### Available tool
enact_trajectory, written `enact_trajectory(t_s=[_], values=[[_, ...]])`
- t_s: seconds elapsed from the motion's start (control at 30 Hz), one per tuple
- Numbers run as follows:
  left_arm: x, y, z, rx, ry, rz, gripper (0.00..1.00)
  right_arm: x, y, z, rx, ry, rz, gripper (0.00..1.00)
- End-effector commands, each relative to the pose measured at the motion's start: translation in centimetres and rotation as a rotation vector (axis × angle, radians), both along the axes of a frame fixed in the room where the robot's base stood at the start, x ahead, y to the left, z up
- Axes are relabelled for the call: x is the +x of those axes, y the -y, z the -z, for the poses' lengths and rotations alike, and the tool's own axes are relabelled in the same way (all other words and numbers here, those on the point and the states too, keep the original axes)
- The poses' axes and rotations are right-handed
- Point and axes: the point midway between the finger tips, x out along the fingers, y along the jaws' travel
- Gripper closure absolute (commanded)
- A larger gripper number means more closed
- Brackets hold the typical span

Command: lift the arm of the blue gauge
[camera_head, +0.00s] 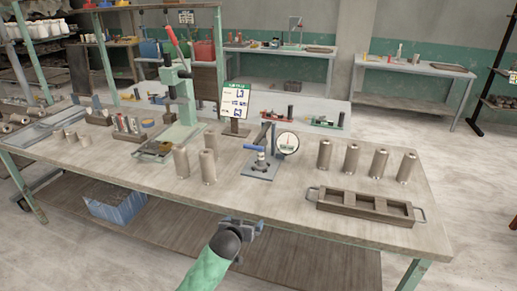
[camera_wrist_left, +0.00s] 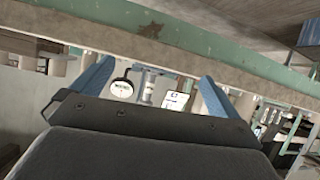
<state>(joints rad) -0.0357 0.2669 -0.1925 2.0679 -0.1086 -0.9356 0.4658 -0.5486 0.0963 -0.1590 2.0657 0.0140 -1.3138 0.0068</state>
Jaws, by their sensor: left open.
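The blue gauge (camera_head: 261,157) stands on a grey-blue base plate near the middle of the table. It has a round white dial (camera_head: 287,143) at its right and a blue-handled arm (camera_head: 254,148) pointing left. In the left wrist view the dial (camera_wrist_left: 122,90) shows between my fingers, beyond the table edge. My left gripper (camera_head: 242,222) is at the table's front edge, nearer to me than the gauge and apart from it. It is open and empty, with its two blue fingers (camera_wrist_left: 150,83) spread in the wrist view. My right gripper is not in view.
Clay cylinders (camera_head: 351,160) stand right of the gauge, and others (camera_head: 181,163) stand left. A wooden tray (camera_head: 365,207) with handles lies at the front right. A green press (camera_head: 182,103) and a sign (camera_head: 235,100) stand behind left. The table front (camera_head: 275,199) before the gauge is clear.

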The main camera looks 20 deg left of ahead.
Motion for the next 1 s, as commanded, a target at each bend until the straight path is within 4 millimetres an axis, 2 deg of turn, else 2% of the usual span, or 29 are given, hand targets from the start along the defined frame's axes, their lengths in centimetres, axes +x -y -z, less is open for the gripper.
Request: enact_trajectory(t_s=[0.03, 0.2, 0.4, 0.5, 0.6, 0.83, 1.0], values=[[2.3, -0.4, -1.4, -0.008, 0.049, -0.003, 0.00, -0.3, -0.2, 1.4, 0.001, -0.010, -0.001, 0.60], [9.0, -1.4, -6.2, -0.050, 0.211, -0.004, 0.00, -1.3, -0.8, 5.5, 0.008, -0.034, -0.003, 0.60], [15.2, -2.7, -11.9, -0.096, 0.376, 0.012, 0.00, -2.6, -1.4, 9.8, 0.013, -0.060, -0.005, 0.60], [17.2, -3.2, -14.0, -0.113, 0.430, 0.022, 0.00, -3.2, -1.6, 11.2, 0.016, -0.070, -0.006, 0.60], [18.3, -3.5, -15.3, -0.124, 0.463, 0.028, 0.00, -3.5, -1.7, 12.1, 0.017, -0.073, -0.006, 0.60], [19.6, -3.6, -16.2, -0.130, 0.480, 0.031, 0.00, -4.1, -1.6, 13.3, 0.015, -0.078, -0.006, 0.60], [21.4, -3.6, -16.2, -0.130, 0.478, 0.031, 0.00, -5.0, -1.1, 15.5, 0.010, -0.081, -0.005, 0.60]])
